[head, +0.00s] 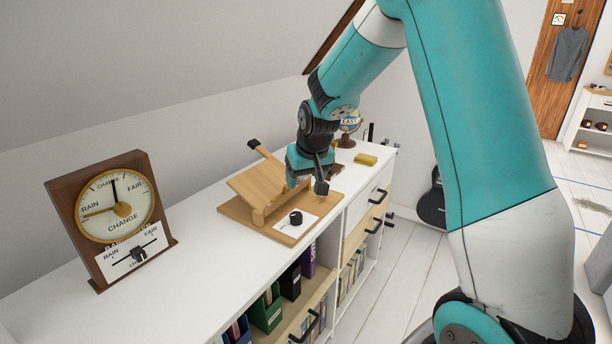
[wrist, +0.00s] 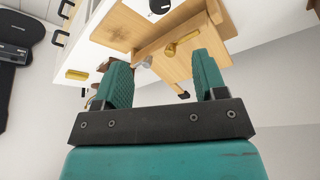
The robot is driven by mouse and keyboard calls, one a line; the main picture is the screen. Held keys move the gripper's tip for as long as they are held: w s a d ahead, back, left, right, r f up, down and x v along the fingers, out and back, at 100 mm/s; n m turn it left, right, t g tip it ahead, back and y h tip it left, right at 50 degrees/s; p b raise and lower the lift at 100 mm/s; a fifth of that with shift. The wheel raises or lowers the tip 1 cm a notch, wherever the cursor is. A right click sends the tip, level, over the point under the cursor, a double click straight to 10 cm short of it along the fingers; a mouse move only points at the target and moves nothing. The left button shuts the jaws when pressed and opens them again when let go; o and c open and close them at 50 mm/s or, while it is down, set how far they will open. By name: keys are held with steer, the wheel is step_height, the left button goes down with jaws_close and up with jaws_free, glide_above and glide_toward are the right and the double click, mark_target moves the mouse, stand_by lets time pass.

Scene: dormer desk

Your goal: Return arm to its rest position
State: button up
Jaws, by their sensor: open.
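My arm reaches from the right over the white cabinet top in the head view. My gripper (head: 306,176) hangs above the right side of a wooden stand (head: 240,211), which has a tilted board and a black-tipped lever. In the wrist view my gripper (wrist: 163,76) has its two teal fingers spread apart, with nothing held between them. Beyond the fingers the wooden stand (wrist: 200,68) shows, with a brass-coloured piece (wrist: 180,44) on it. In the head view the fingers partly hide the stand; I cannot tell whether they touch it.
A dial instrument (head: 116,208) with a slider stands at the left of the cabinet top (head: 190,268). A white plate with a black knob (head: 296,218) lies on the stand's base. A yellow block (head: 366,159) and a small globe (head: 350,123) are behind. A sloped ceiling (head: 150,60) hangs over the left.

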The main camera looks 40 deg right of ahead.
steer(key=shift+s+r, duration=0.2)
steer(key=shift+r, duration=0.3)
steer(key=s+a+r+n+g+y, duration=0.1)
steer(key=s+a+r+n+y, duration=0.15)
steer(key=s+a, duration=0.45)
steer(key=s+a+r+n+y, duration=0.1)
steer(key=s+a+r+n, duration=0.2)
steer(key=a, duration=0.6)
steer(key=s+a+r+n+g+y, duration=0.1)
steer(key=s+a, duration=0.3)
steer(key=s, duration=0.5)
steer(key=s+a+r+n+g, duration=0.2)
steer(key=s+a+n, duration=0.1)
steer(key=s, duration=0.7)
steer(key=shift+s+a+y+p, duration=0.2)
steer(key=shift+a+y+p, duration=0.15)
steer(key=shift+a, duration=0.4)
